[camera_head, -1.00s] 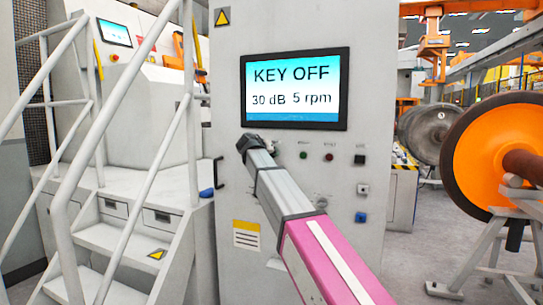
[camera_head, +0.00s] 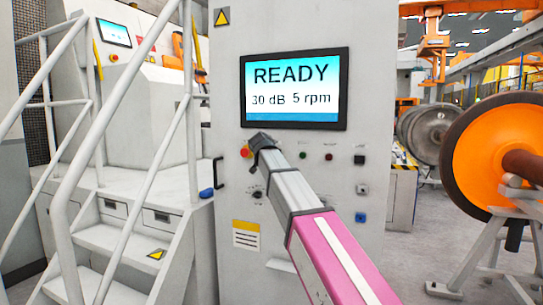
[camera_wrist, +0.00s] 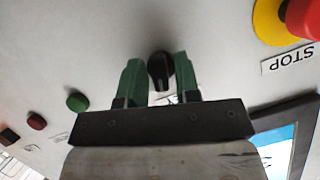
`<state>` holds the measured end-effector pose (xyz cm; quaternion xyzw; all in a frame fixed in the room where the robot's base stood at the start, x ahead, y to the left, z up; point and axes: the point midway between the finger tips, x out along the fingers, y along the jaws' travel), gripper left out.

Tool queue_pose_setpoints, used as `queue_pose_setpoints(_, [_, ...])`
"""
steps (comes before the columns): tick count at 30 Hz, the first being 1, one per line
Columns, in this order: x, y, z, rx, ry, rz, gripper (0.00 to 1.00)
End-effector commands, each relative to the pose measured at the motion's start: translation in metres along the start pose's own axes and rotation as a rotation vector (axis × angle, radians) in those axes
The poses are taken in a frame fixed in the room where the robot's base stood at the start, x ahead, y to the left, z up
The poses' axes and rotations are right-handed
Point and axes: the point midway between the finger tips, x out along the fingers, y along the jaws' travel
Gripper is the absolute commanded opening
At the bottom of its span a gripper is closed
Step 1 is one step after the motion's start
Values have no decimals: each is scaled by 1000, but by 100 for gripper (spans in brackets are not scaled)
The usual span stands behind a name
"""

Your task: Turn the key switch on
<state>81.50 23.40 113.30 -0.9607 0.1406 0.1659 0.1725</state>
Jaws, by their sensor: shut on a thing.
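The key switch (camera_wrist: 160,70) is a black knob on the pale panel, seen in the wrist view between my two green fingers. My gripper (camera_wrist: 157,75) is shut on it, with one finger on each side. In the head view my arm end (camera_head: 262,141) reaches the cabinet just below the screen and hides the key switch. The screen (camera_head: 293,88) reads READY, 30 dB and 5 rpm.
A red and yellow stop button (camera_head: 246,151) sits just left of my arm end. Small green (camera_head: 303,155) and red (camera_head: 328,156) buttons are to its right. A white stair rail (camera_head: 72,185) stands at left, an orange wheel (camera_head: 480,150) at right.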

Motion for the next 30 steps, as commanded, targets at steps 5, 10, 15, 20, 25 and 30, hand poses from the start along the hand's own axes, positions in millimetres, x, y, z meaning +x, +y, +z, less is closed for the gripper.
queue_pose_setpoints(5, [0,1,0,107,0,-44,7])
queue_pose_setpoints(10, [0,1,0,177,0,-73,6])
queue_pose_setpoints(15, [0,1,0,217,0,-90,6])
queue_pose_setpoints(20, [0,1,0,231,0,-95,7])
queue_pose_setpoints(25, [0,1,0,233,0,-96,7])
queue_pose_setpoints(30, [0,1,0,232,0,-96,6])
